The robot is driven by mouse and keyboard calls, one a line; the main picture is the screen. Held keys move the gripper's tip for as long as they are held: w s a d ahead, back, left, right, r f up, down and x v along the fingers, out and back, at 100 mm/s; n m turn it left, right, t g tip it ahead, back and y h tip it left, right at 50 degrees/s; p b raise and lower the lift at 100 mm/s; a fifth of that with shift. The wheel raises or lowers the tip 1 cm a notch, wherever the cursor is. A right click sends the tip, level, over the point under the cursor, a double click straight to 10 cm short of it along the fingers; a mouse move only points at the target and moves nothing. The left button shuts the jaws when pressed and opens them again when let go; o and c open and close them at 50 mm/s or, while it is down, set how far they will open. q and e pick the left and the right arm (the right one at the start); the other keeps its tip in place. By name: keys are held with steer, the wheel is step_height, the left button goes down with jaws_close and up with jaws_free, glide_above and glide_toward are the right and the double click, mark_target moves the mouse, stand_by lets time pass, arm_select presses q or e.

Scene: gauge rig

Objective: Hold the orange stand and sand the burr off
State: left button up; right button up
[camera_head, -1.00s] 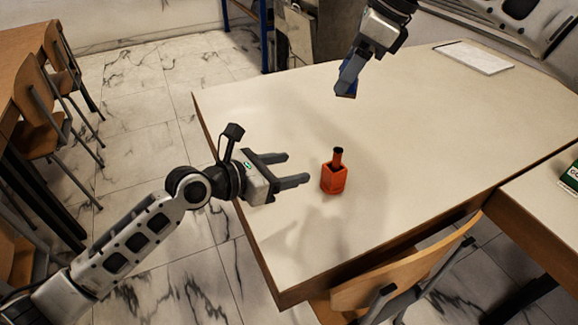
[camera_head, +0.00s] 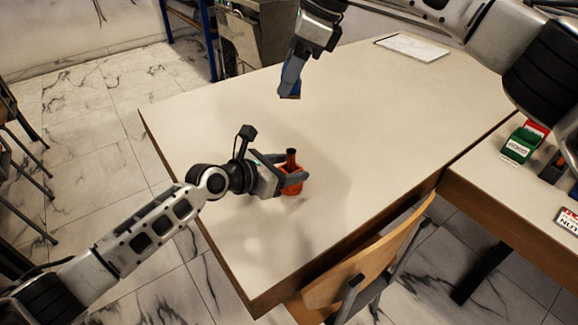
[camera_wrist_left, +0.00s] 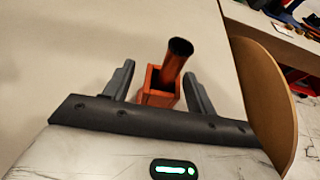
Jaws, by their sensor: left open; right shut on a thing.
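The orange stand (camera_head: 291,187) stands upright on the table, with a dark brownish tube-like piece (camera_head: 291,158) rising from its top. In the left wrist view the stand (camera_wrist_left: 159,90) and the leaning tube (camera_wrist_left: 176,62) sit between my left fingers. My left gripper (camera_head: 304,180) is open, one finger on each side of the stand, with small gaps showing in the wrist view. My right gripper (camera_head: 290,92) is above the table behind the stand, shut on a blue block (camera_head: 290,82). The burr is too small to make out.
The pale table (camera_head: 390,130) is mostly clear around the stand. A white sheet or board (camera_head: 412,47) lies at its far edge. A wooden chair (camera_head: 345,275) is at the near edge.

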arm_select(q)
steer(key=shift+w+d+f, duration=0.15)
steer(key=shift+w+d, duration=0.05)
steer(key=shift+d, duration=0.1)
steer(key=c, duration=1)
arm_select(e)
steer(key=shift+w+a+f+m+t+h, duration=0.15)
steer(key=shift+f+m+t+h, duration=0.3)
steer(key=shift+f+m, duration=1.45)
steer(key=shift+w+a+f+m+t+h, duration=0.15)
steer(key=shift+f+m+t, duration=0.55)
steer(key=shift+f+m, duration=1.2)
steer(key=shift+w+a+f+m+t+h, duration=0.1)
steer(key=shift+w+f+m+t+h, duration=0.3)
steer(key=shift+f+m, duration=1.45)
steer(key=shift+s+f+n, duration=0.2)
steer(key=shift+f+n, duration=0.45)
steer(key=shift+f, duration=0.65)
steer(key=shift+w+d, duration=0.1)
steer(key=shift+d, duration=0.05)
steer(key=shift+w+d+f, duration=0.1)
steer(key=shift+w+d, duration=0.25)
steer(key=shift+d, duration=0.25)
